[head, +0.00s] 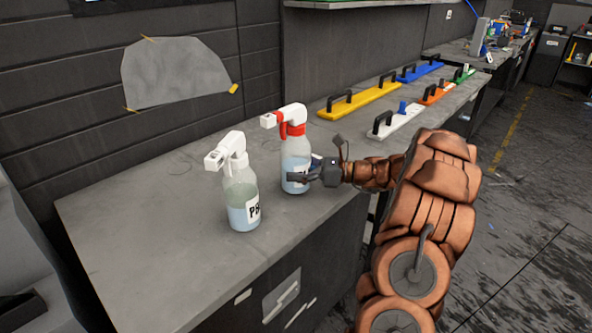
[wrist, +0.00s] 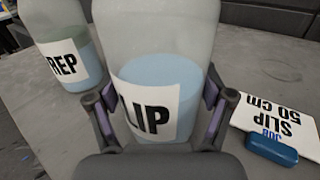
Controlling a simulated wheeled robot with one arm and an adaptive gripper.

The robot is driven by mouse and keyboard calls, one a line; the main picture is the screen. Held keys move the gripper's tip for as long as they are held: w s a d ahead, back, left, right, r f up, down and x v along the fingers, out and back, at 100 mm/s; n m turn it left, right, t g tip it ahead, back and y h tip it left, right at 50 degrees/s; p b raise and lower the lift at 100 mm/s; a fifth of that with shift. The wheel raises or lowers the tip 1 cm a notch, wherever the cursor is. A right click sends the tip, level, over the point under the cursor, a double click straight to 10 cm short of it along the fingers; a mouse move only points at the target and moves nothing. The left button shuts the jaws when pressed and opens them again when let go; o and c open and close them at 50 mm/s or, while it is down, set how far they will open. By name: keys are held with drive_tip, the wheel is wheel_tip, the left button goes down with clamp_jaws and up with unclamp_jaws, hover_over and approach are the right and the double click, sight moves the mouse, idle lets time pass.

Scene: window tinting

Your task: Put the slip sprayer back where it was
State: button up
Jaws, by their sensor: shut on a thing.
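The slip sprayer (head: 295,150) is a clear bottle of blue liquid with a red collar and a white and red spray head. It stands upright on, or just over, the grey bench; I cannot tell if its base touches. My gripper (head: 308,176) is shut on its lower body. In the wrist view the "SLIP" label on the slip sprayer (wrist: 150,105) sits between the two fingers of my gripper (wrist: 160,100). Its spray head is out of the wrist view.
The prep sprayer (head: 241,190), all-white head, stands to the left; its "REP" label shows in the wrist view (wrist: 62,62). A card reading "JOB SLIP 50 cm" (wrist: 275,117) lies right with a blue block (wrist: 272,150) on it. Coloured handled boards (head: 360,100) lie farther back.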

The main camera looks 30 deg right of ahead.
drive_tip(key=shift+f, duration=0.35)
drive_tip(key=o, duration=1.4)
drive_tip(key=shift+f, duration=0.15)
drive_tip(key=v, duration=1.2)
drive_tip(key=shift+s, duration=0.1)
